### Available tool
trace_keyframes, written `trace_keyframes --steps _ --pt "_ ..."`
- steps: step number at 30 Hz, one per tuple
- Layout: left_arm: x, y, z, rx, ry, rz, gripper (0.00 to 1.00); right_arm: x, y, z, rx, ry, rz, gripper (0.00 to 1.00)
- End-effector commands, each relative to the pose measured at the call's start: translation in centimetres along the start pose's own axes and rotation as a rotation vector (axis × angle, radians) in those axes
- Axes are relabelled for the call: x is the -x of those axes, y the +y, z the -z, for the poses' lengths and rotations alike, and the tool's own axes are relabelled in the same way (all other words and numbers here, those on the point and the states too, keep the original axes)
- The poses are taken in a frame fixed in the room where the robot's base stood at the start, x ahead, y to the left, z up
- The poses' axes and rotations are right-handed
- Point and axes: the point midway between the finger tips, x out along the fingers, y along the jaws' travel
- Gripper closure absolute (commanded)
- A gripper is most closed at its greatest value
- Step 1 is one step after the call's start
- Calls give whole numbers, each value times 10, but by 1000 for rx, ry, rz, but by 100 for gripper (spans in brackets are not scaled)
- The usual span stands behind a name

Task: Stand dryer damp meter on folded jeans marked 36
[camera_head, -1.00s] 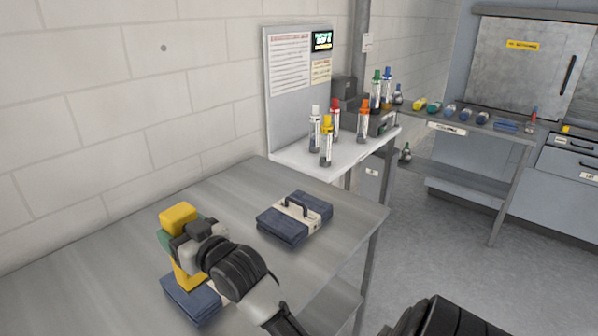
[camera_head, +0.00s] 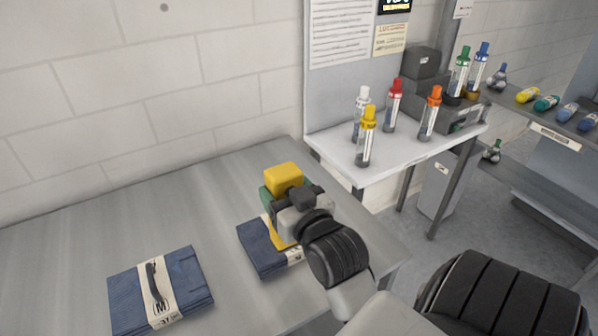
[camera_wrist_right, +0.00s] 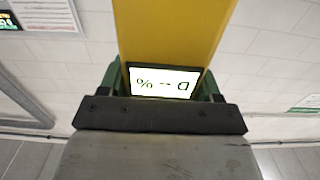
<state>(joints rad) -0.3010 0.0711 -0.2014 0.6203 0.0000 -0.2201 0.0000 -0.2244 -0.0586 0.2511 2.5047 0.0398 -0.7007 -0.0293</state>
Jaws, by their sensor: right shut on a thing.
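The damp meter (camera_head: 284,176), yellow with green sides, is held in my right gripper (camera_head: 296,204), which is shut on it. In the wrist view its yellow body (camera_wrist_right: 170,35) stands beyond the gripper (camera_wrist_right: 160,112), and its lit screen shows an upside-down "D -- %". Its lower yellow end shows in front of the right folded jeans (camera_head: 258,245); I cannot tell whether it touches them. The gripper and meter hide most of that pair's pale band and its number. The left folded jeans (camera_head: 190,272) have a pale band marked "M" and what looks like 37. My left gripper is out of view.
Both jeans lie on a grey metal table (camera_head: 80,250), bare at the back and between them. A white side table (camera_head: 400,160) to the right holds several capped bottles, including a yellow-capped one (camera_head: 366,140). A wall stands behind.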

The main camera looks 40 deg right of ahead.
Motion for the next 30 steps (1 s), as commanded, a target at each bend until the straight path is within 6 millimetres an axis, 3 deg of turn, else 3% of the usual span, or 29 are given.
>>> trace_keyframes --steps 9,11,21,26,30 --pt "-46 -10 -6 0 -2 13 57 -24 -2 -22 1 7 -4 67" --pt "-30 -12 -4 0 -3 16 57 -37 -4 -21 0 -3 -4 67" --pt "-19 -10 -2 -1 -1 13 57 -102 -12 -60 1 -2 -4 67" --pt "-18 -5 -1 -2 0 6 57 -113 -14 -68 2 1 -4 67" --pt "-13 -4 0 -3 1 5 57 -114 -14 -86 2 -5 -4 67"
